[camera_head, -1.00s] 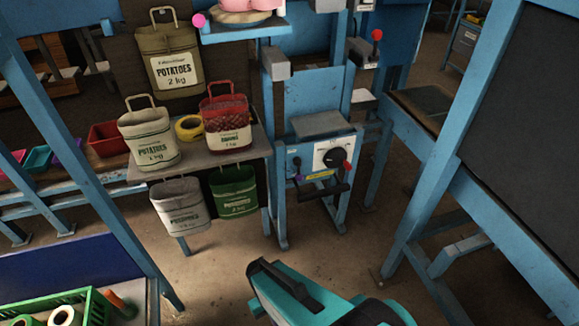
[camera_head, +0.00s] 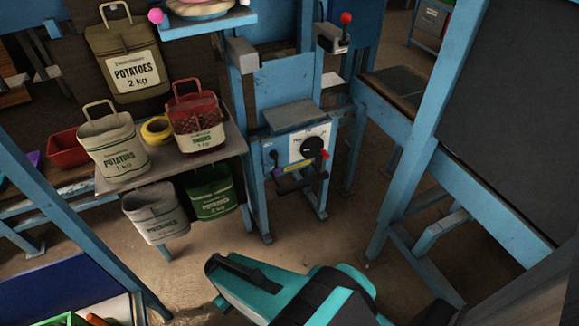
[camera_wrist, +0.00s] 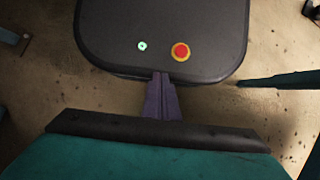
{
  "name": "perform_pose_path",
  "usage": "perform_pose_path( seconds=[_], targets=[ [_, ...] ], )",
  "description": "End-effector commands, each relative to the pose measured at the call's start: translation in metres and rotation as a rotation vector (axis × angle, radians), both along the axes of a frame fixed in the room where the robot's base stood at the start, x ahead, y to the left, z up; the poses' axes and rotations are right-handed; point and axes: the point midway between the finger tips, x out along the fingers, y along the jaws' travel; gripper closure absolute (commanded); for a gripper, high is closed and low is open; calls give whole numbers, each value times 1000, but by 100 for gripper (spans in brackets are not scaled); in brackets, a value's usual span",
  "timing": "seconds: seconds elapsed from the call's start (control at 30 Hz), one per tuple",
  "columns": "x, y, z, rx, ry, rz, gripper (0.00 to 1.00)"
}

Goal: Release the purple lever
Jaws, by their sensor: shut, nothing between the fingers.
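A small magenta-pink ball knob (camera_head: 157,15) shows at the left end of the blue shelf at the top of the head view. A blue press-like stand (camera_head: 256,190) in the middle has a dark lever knob (camera_head: 273,154) at its left front; its colour is too dark to tell surely. I cannot tell for certain which of these is the purple lever. My gripper (camera_wrist: 161,76) is shut and empty in the wrist view, its fingers over my own base, away from the stand. My teal arm fills the bottom of the head view.
A white panel with a black dial (camera_head: 312,146) and a red knob (camera_head: 324,154) is on the stand. A red-balled lever (camera_head: 346,18) rises behind. Sacks hang and stand by a grey table (camera_head: 165,172) to the left. A blue-framed board (camera_head: 500,120) is at right. Bare floor lies before the stand.

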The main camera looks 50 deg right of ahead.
Motion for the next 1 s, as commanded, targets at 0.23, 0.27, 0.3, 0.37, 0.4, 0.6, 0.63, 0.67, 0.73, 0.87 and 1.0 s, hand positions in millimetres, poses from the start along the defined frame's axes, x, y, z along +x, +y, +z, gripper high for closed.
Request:
perform_pose_path(
  seconds=[0.23, 0.27, 0.3, 0.37, 0.4, 0.6, 0.63, 0.67, 0.73, 0.87, 1.0],
  targets=[
    [15, -3, -6, 33, -6, -60, 100],
    [19, -3, -7, 43, -8, -75, 100],
    [24, -3, -8, 56, -11, -92, 100],
    [35, -5, -10, 80, -18, -129, 100],
    [42, -7, -11, 97, -22, -157, 100],
    [84, -25, -12, 199, -58, -305, 100],
    [90, -28, -12, 214, -65, -327, 100],
    [96, -32, -12, 230, -72, -349, 100],
    [111, -42, -10, 267, -90, -398, 100],
    [138, -63, -5, 336, -131, -485, 100],
    [166, -92, 3, 409, -183, -573, 100]
  ],
)
